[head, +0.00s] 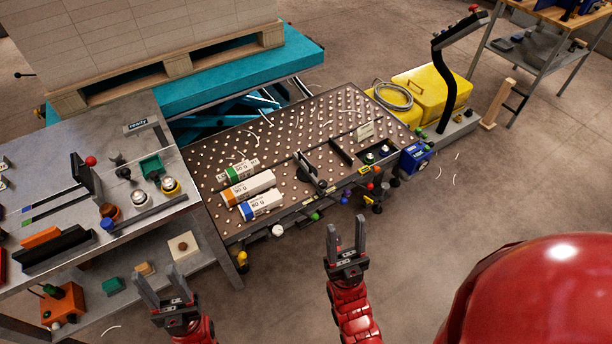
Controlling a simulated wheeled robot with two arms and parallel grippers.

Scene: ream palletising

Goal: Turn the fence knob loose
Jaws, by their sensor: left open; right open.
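A dark fence (306,168) stands on the studded table (235,150). A small dark round part, which looks like the fence knob (323,185), sits at its near end, close to the table's front edge. It is too small to tell whether it is tight or loose. My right gripper (346,232) is open and empty, in front of the table and below the knob in the picture, apart from it. My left gripper (164,290) is open and empty at the lower left, near the grey bench's lower shelf.
Three labelled reams (248,187) lie left of the fence. Several coloured knobs line the table's front edge. A grey bench (60,165) with tools stands left, a loaded pallet (170,70) behind, yellow bins (430,90) at right. The floor (440,205) at right is mostly clear.

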